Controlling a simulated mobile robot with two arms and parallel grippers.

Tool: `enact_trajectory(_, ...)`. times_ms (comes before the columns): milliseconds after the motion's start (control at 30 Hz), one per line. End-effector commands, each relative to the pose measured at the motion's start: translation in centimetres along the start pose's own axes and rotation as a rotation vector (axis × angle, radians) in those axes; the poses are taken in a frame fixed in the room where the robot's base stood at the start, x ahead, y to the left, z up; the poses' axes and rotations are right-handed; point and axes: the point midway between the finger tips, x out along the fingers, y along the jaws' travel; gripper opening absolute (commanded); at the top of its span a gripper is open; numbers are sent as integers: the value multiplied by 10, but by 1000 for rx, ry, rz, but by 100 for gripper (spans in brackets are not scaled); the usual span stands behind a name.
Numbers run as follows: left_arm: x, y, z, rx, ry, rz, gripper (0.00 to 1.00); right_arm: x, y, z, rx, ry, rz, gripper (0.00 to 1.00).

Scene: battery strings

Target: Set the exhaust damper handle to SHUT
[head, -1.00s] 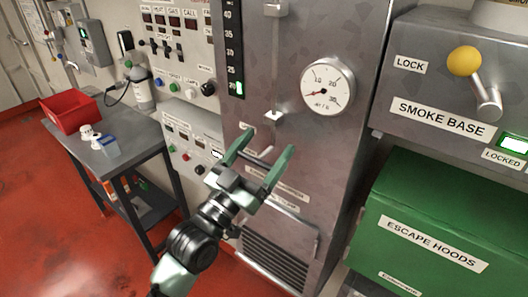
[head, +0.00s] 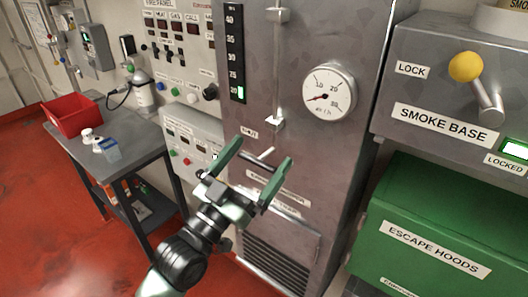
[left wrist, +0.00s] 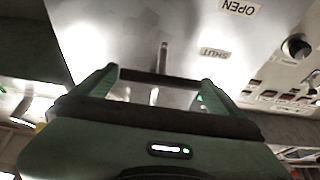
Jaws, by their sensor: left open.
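The damper handle (head: 266,153) is on the grey steel cabinet front, below the SHUT label (head: 249,133). Its pale stem shows, and a dark crossbar spans the gap between my fingers. My left gripper (head: 255,170) is open, with one green finger at each end of the crossbar; I cannot tell whether they touch it. In the left wrist view the dark crossbar (left wrist: 150,76) lies between the fingers, with the pale stem behind it. The SHUT label (left wrist: 214,53) and OPEN label (left wrist: 238,7) appear upside down there. My right gripper is out of view.
A round gauge (head: 328,91) and a vertical scale (head: 236,55) are above the handle. A vent grille (head: 273,262) is below. A green escape hoods box (head: 440,215) and the smoke base unit (head: 450,80) with a yellow-knobbed lever stand right. A table (head: 140,125) with a red bin (head: 73,116) stands left.

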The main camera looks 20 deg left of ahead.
Motion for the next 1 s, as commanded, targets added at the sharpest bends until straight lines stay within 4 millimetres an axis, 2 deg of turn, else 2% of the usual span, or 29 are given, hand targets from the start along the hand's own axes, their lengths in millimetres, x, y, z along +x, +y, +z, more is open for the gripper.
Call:
enact_trajectory(33, -13, 0, 5, 2, -2, 0, 100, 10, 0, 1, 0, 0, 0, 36)
enact_trajectory(100, -24, 0, 4, 3, -1, 0, 100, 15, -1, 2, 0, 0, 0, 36)
enact_trajectory(300, -44, 0, 1, 1, 1, 0, 100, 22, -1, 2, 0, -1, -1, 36)
enact_trajectory(800, -46, 0, 0, 1, 1, 0, 100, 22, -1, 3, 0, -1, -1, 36)
enact_trajectory(867, -47, 0, 4, 1, -15, -1, 100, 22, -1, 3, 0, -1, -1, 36)
enact_trajectory(933, -50, 2, 17, 2, -69, -4, 100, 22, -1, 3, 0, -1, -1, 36)
enact_trajectory(1000, -57, 4, 41, 4, -171, -12, 100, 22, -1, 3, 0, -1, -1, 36)
